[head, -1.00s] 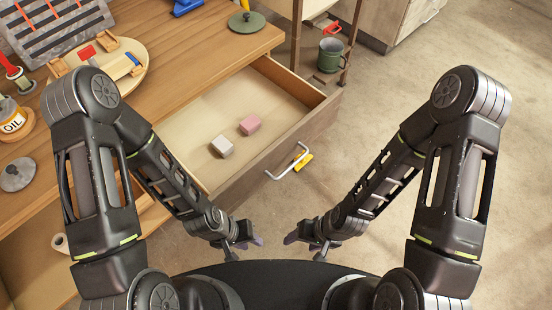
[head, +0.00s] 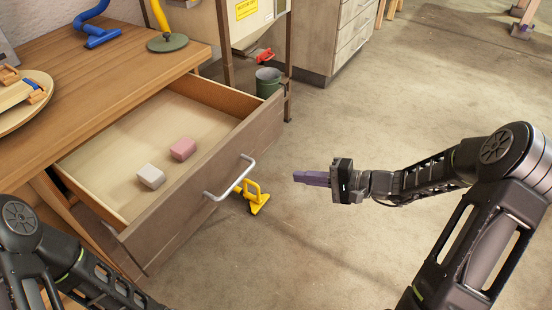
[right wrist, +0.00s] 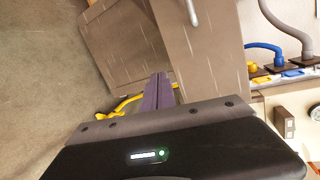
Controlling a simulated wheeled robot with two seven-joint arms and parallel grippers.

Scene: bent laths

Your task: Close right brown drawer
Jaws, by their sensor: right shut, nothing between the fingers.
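The brown drawer (head: 190,192) is pulled well out of the wooden workbench (head: 105,88) in the head view. It has a silver bar handle (head: 232,178) on its front. A white block (head: 151,176) and a pink block (head: 183,149) lie inside it. My right gripper (head: 297,177) is to the right of the drawer front, apart from it, with its purple fingers shut and empty. In the right wrist view the shut fingers (right wrist: 158,90) point toward the drawer front (right wrist: 205,50), with part of the handle at the top edge. My left gripper is out of view.
A yellow object (head: 257,198) is on the floor just beyond the handle. A grey cabinet (head: 330,35) is farther back. The floor right of the drawer is mostly clear.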

